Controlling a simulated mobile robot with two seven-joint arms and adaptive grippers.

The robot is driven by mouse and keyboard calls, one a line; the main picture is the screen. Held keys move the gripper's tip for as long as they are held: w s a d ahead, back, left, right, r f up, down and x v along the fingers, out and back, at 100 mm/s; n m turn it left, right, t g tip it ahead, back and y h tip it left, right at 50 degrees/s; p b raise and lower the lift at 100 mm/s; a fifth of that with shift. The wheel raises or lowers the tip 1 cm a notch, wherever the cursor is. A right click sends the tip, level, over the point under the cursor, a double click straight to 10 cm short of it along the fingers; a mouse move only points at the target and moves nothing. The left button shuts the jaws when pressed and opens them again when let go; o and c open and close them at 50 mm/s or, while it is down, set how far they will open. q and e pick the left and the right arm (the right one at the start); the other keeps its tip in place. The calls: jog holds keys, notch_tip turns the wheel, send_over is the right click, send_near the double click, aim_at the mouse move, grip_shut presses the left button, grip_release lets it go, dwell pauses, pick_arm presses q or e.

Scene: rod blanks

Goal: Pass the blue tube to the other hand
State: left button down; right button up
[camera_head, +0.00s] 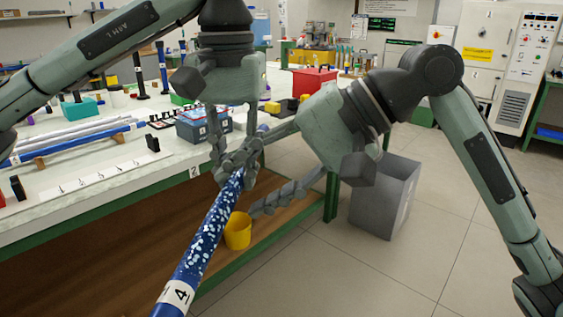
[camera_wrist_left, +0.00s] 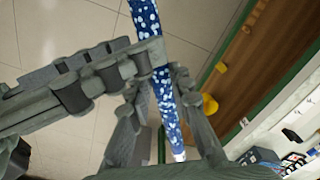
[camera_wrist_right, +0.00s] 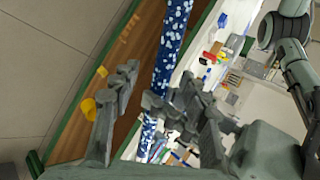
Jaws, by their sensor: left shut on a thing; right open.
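The blue tube (camera_head: 210,235) has white speckles and a white band marked 4 near its lower end. It slants through the head view from the bench edge toward the camera. My left gripper (camera_head: 232,165) is shut on its upper part; the tube also runs between its fingers in the left wrist view (camera_wrist_left: 167,100). My right gripper (camera_head: 255,180) is open beside the left fingers, its fingers spread near the tube. One right finger crosses in front of the tube in the left wrist view. In the right wrist view the tube (camera_wrist_right: 172,45) appears between the fingers; contact is unclear.
A white bench (camera_head: 100,190) holds more tubes (camera_head: 80,140), a blue-grey box (camera_head: 203,125) and a red box (camera_head: 314,82). A yellow cup (camera_head: 238,231) stands on the brown lower shelf (camera_head: 110,265). A grey bin (camera_head: 385,195) stands on the floor at right. The foreground floor is clear.

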jog(key=shift+x, duration=0.95)
grip_shut()
pick_arm(q)
jog(key=c, duration=1.3)
grip_release()
